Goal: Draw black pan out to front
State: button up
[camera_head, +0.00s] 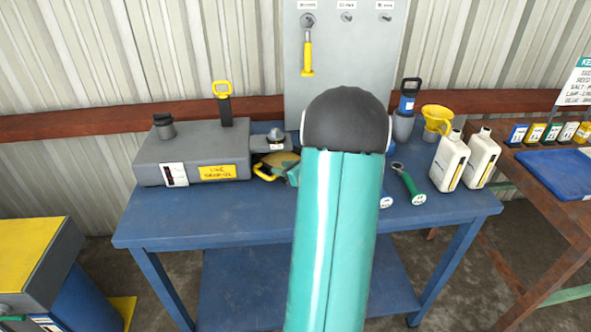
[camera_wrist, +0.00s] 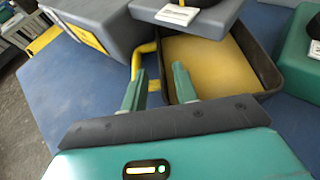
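The black pan (camera_wrist: 262,58) has a yellow inside and sits on the blue bench, partly under a grey overhang. Its yellow loop handle (camera_wrist: 136,58) sticks out on the left in the wrist view; the handle also shows in the head view (camera_head: 264,172). My gripper (camera_wrist: 160,72) is open, its two green fingers apart. In the wrist view, the left finger overlaps the handle loop and the right finger overlaps the pan's near left part. I cannot tell whether either touches. In the head view my arm hides most of the gripper and part of the pan.
A grey machine (camera_head: 190,158) stands beside the pan, with a yellow-handled tool behind it. A green-handled tool (camera_head: 408,184) and white bottles (camera_head: 450,160) are on the right of the bench (camera_head: 180,228). The bench's front left is clear.

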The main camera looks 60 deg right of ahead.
jog(key=x, duration=0.4)
jog(key=shift+w, duration=0.1)
jog(key=shift+c, duration=0.4)
grip_shut()
